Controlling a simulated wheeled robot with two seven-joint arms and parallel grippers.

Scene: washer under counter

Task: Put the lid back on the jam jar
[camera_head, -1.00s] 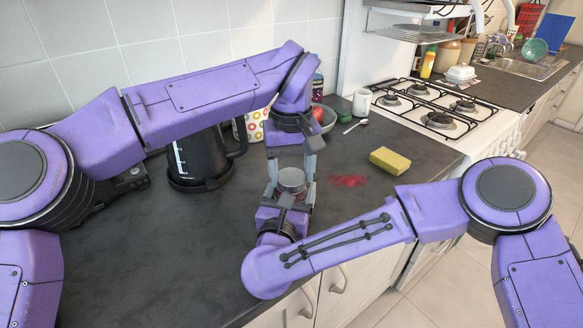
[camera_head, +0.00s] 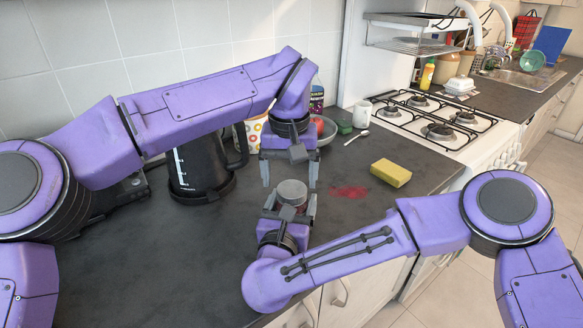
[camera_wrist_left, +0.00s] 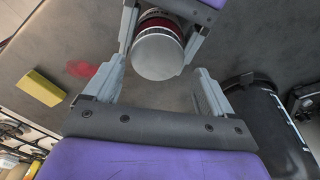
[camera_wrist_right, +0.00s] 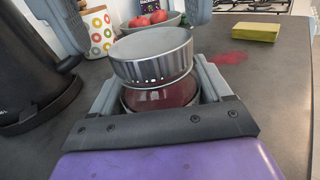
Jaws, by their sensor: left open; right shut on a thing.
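The jam jar (camera_wrist_right: 165,97), glass with red jam, stands upright between the fingers of my right gripper (camera_head: 290,204), which is shut on it. The grey metal lid (camera_head: 292,190) rests on top of the jar. In the right wrist view the lid (camera_wrist_right: 150,55) looks slightly tilted, with a strip of glass showing under its edge; I cannot tell whether it is seated. My left gripper (camera_head: 289,176) is open and empty just above the lid, fingers pointing down. The left wrist view shows the lid's round top (camera_wrist_left: 158,55) beyond its spread fingers.
A red smear (camera_head: 347,192) and a yellow sponge (camera_head: 391,173) lie right of the jar. A spoon (camera_head: 357,137) lies near the stove (camera_head: 435,120). The front left counter is clear.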

